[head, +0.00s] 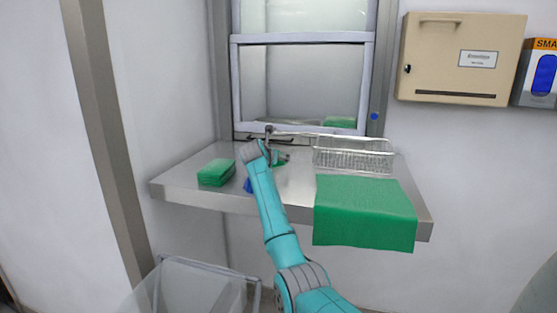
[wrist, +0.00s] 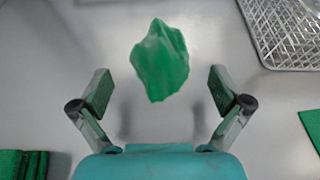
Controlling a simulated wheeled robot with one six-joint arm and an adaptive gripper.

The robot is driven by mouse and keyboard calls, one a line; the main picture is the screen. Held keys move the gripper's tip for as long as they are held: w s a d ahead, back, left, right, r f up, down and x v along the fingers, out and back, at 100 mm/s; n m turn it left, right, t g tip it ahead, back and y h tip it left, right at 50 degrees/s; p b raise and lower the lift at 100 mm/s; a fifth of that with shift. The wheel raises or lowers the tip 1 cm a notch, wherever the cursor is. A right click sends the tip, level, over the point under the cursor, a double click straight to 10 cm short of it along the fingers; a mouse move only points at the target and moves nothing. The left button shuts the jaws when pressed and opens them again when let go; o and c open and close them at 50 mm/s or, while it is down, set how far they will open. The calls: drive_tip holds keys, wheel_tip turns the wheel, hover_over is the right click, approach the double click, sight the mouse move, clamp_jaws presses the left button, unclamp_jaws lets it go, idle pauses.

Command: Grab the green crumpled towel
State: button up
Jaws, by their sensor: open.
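The green crumpled towel (wrist: 160,60) lies on the steel shelf in the wrist view, ahead of my gripper and roughly centred between its fingers. In the head view only a small green part of it (head: 279,163) shows beside my gripper; my arm hides the rest. My gripper (wrist: 160,92) is open and empty, with one finger on each side below the towel in the picture. My gripper (head: 276,152) is over the shelf in the head view. I cannot tell its exact height above the towel.
A folded green stack (head: 216,173) sits at the shelf's left. A wire basket (head: 352,156) stands at the back right, and a flat green cloth (head: 365,212) hangs over the front edge. A blue object (head: 248,185) shows beside my arm. A sash window (head: 302,85) is behind.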

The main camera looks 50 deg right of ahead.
drive_tip(key=shift+x, duration=2.7)
drive_tip(key=c, duration=1.1)
